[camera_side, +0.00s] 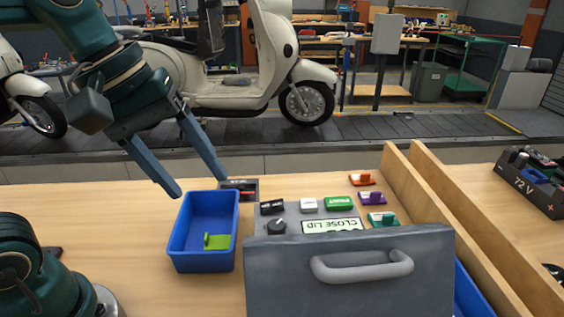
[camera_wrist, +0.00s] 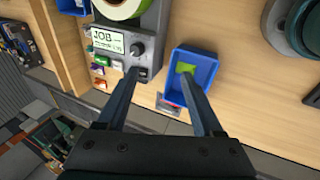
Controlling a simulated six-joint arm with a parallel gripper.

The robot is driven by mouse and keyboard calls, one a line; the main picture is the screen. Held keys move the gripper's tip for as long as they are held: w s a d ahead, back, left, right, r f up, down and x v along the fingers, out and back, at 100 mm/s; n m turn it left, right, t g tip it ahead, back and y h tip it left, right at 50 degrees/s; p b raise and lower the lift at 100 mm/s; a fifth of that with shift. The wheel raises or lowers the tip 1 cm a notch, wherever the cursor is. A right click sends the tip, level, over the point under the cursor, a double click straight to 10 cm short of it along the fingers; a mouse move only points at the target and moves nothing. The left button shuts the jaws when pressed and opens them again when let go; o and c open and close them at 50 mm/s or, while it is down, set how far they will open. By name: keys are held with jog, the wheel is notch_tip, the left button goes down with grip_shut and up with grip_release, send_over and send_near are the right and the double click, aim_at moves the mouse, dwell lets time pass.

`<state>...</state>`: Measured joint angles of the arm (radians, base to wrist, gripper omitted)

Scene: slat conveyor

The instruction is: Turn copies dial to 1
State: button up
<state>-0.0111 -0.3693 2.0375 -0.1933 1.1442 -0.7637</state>
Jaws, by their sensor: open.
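The grey machine's black round dial (camera_side: 276,226) sits on its panel at the left of a small display (camera_side: 332,225). In the side view the display reads "CLOSE LID", turned on its side or upside down in part. The dial also shows in the wrist view (camera_wrist: 137,49), to the right of the display (camera_wrist: 107,42), which starts with "JOB". Its setting is too small to read. My gripper (camera_side: 199,186) is open and empty, above and to the left of the panel, near the blue bin. In the wrist view its fingers (camera_wrist: 158,75) straddle the space between panel and bin.
A blue bin (camera_side: 181,256) holding a green piece (camera_side: 217,241) stands left of the machine. Wooden rails (camera_side: 450,215) stand at right.

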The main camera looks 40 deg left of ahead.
jog(key=s+a+f+m+t+y, duration=0.1)
jog(key=s+a+f+m+y, duration=0.2)
jog(key=a, duration=0.2)
jog(key=shift+a+m, duration=0.3)
dwell(0.8)
